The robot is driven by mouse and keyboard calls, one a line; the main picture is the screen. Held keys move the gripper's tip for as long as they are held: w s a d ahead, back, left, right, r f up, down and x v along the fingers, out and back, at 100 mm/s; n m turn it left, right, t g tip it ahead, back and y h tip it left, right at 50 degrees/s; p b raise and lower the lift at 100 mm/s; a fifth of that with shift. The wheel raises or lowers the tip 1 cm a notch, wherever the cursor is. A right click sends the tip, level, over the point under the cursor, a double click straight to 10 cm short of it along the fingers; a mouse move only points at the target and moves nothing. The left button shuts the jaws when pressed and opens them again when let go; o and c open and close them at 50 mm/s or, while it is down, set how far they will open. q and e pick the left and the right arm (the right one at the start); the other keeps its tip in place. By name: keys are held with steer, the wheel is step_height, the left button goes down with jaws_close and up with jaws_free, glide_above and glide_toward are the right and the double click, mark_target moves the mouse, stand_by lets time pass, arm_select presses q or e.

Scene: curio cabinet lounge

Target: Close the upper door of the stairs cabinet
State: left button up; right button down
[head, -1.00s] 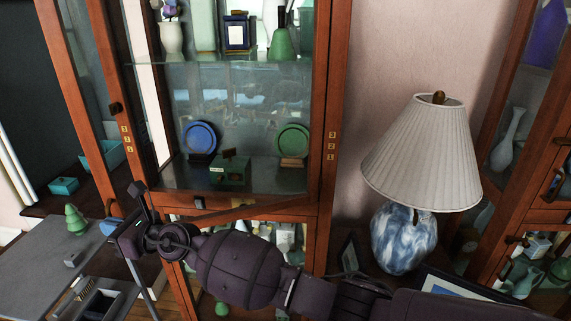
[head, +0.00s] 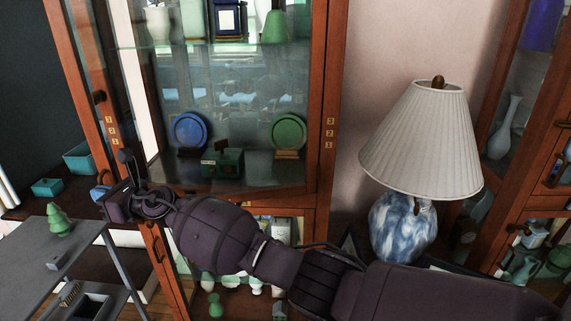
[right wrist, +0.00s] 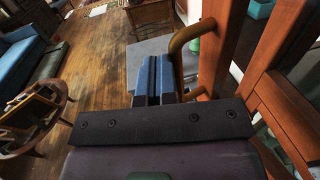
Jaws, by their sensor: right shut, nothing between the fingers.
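The tall glass-fronted wooden cabinet (head: 328,90) stands in the middle of the head view. Its upper door (head: 84,60) has a wooden stile on the left with a dark handle. I cannot tell how wide a gap is left at this door. My right gripper (head: 124,165) is shut and empty by the lower end of that stile. In the right wrist view its shut fingers (right wrist: 155,78) are just left of a curved brown handle (right wrist: 184,42), beside a wooden stile. Contact is unclear. My left gripper is not in view.
A pleated lamp (head: 425,150) stands right of the cabinet, with another cabinet (head: 518,80) beyond it. A grey table (head: 30,255) with a small green tree (head: 58,220) is at lower left. My right arm hides part of the lower cabinet. Wooden floor (right wrist: 105,50) lies left.

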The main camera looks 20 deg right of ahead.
mark_target(120, 169)
arm_select(q)
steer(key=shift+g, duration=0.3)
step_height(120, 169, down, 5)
steer(key=b, duration=0.6)
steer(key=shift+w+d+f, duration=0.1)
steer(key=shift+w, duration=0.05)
arm_select(e)
steer(key=w+d+m+t+h, duration=0.2)
steer(key=w+m+t+h, duration=0.1)
steer(key=w, duration=1.1)
steer(key=shift+t, duration=0.5)
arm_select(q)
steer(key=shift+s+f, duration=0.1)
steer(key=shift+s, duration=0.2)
arm_select(e)
steer(key=shift+w+d+r, duration=0.1)
steer(key=shift+w+r, duration=0.1)
steer(key=shift+w, duration=0.05)
steer(key=shift+s, duration=0.15)
